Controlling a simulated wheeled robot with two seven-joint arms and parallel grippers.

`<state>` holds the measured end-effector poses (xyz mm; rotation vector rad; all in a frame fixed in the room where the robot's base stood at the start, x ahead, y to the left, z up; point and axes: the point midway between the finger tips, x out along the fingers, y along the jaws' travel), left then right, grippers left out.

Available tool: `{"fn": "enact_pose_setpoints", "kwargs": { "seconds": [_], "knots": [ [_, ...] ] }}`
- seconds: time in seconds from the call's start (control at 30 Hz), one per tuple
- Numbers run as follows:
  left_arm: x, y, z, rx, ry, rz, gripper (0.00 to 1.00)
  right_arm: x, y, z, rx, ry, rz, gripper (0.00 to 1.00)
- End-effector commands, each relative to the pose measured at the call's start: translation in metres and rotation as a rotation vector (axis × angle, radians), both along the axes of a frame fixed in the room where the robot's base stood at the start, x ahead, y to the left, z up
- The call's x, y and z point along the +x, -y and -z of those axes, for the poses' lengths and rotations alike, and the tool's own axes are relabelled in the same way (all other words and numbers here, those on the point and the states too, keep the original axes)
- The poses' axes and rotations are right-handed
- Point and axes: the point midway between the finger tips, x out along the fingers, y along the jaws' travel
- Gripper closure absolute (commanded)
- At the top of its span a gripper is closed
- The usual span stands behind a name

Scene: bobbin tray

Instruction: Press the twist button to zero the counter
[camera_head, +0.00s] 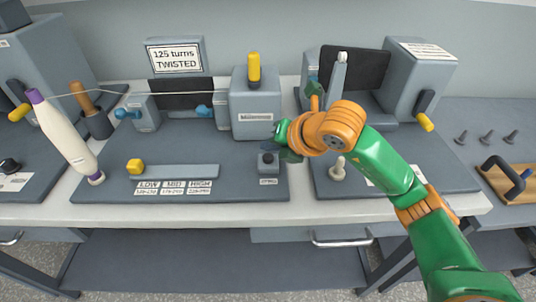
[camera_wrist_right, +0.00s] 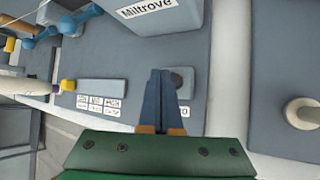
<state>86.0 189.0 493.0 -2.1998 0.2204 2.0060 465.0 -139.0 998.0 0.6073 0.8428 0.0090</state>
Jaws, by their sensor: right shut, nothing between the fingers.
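The twist button is a dark round knob (camera_head: 268,158) on a small grey box with a label in front, near the front edge of the middle grey board. The counter sign (camera_head: 175,55) at the back reads "125 turns TWISTED". My right gripper (camera_head: 282,150) is shut and empty, pointing down just beside the button at its right and rear. In the right wrist view its blue fingers (camera_wrist_right: 160,75) overlap the box's edge, and the dark knob (camera_wrist_right: 177,80) shows right beside them. I cannot tell whether they touch it. My left gripper is not in view.
A grey "Miltrove" housing (camera_head: 256,105) with a yellow lever stands behind the button. A LOW/MID/HIGH slider with a yellow knob (camera_head: 134,166) lies to the left. A cream peg (camera_head: 338,170) stands to the right. A thread runs from a leaning spool (camera_head: 62,135) to the machine.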

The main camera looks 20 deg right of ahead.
Motion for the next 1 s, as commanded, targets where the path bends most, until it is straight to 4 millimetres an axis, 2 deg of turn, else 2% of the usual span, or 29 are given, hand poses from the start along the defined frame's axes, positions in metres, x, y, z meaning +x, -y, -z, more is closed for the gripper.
{"fn": "enact_pose_setpoints", "kwargs": {
  "seconds": [0.77,1.0],
  "knots": [
    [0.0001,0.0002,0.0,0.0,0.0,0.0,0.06,0.0,0.0,0.0,0.0,0.0,0.0,1.0],
    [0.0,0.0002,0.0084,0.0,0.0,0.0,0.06,0.0,0.0,0.0069,0.0,0.0,0.0,1.0]
  ]
}}
